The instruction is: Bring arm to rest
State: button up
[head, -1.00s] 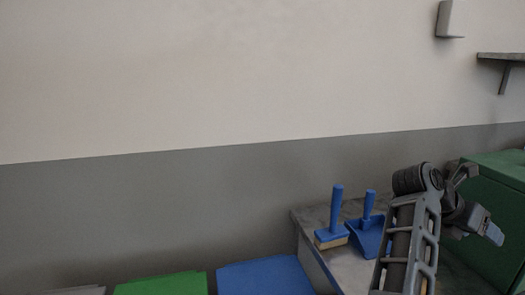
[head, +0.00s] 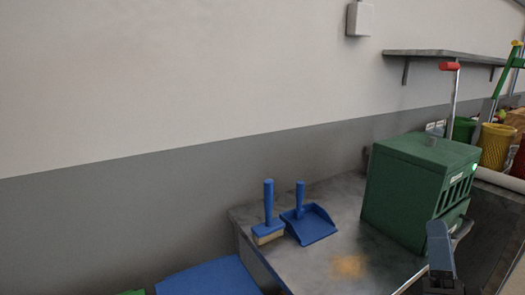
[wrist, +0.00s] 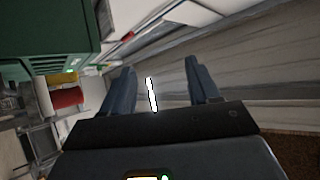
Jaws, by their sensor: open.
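My gripper (wrist: 160,82) shows in the wrist view with its two dark fingers spread apart, open. Nothing is clearly held between them. A bright white strip (wrist: 151,95) shows in the gap; I cannot tell what it is. In the head view, a part of my arm shows at the lower right, in front of the green box (head: 415,185); my fingers cannot be made out there.
A blue hand brush (head: 268,215) and a blue dustpan (head: 309,225) are on the grey worktop (head: 335,200), left of the green box. A wall shelf (head: 440,54) is above. A yellow bin (head: 496,146) stands at the far right.

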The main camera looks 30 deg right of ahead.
jog(key=s+a+f+n+g+y, duration=0.2)
jog(key=s+a+f+n+y, duration=0.4)
jog(key=s+a+n+y, duration=0.2)
jog(key=s+a+f+n+g+y, duration=0.2)
jog(key=s+a+f+n+y, duration=0.4)
jog(key=s+a+n+y, duration=0.3)
jog(key=s+a+n, duration=0.2)
jog(key=a+n, duration=0.1)
jog(key=a, duration=0.1)
jog(key=shift+s+a+g+y, duration=0.15)
jog(key=shift+s+g+y, duration=0.15)
